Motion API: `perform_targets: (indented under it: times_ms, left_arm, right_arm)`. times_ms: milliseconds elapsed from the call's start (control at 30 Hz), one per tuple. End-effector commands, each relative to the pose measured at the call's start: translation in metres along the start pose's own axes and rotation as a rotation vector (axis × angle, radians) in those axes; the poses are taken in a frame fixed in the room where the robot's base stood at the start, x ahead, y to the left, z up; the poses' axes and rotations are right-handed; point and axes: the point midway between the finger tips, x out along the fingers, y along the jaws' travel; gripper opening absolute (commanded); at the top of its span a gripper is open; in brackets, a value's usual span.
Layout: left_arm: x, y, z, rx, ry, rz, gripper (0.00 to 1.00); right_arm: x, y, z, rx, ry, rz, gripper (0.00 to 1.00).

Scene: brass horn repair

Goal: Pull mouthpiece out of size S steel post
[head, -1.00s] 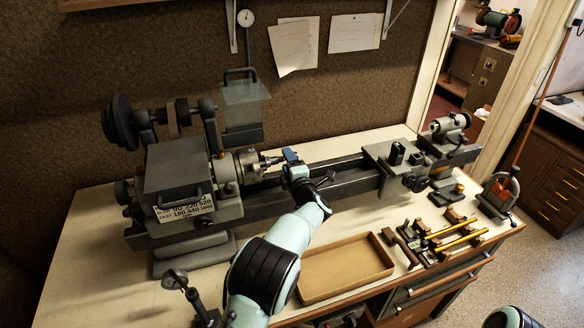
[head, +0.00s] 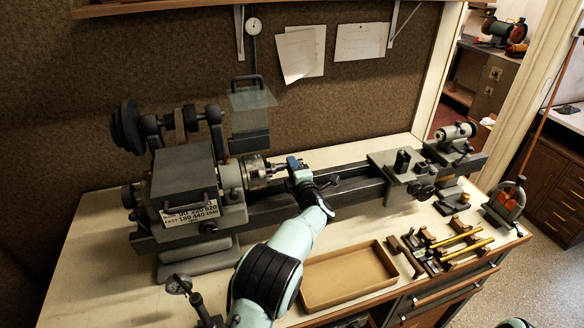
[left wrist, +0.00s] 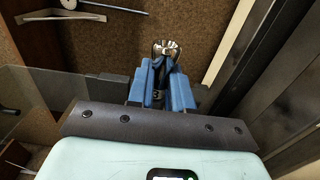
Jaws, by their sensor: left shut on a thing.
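The steel post (head: 278,168) sticks out to the right from the lathe chuck (head: 254,172). I cannot read its size. My left gripper (head: 293,163) is at the right end of the post, just above the lathe bed. In the left wrist view its blue fingers (left wrist: 162,85) are shut on a shiny silver mouthpiece (left wrist: 166,46), whose rim shows beyond the fingertips. In the head view the mouthpiece is too small and covered to tell whether it still touches the post. My right gripper is out of view.
The lathe headstock (head: 187,178) stands left of my left gripper, with a clear guard (head: 252,100) behind. The tool carriage (head: 400,178) is to the right on the bed. An empty tan tray (head: 348,276) and several brass parts (head: 465,245) lie in front.

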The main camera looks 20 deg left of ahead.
Motion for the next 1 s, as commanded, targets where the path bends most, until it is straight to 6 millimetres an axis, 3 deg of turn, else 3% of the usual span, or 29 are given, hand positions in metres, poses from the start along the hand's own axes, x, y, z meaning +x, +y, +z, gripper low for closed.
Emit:
perform_targets:
  times_ms: [1000]
  left_arm:
    - [0.0, 0.001, 0.048, -0.001, -0.001, 0.001, 0.0]
  right_arm:
    - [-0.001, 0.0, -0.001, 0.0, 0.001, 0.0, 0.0]
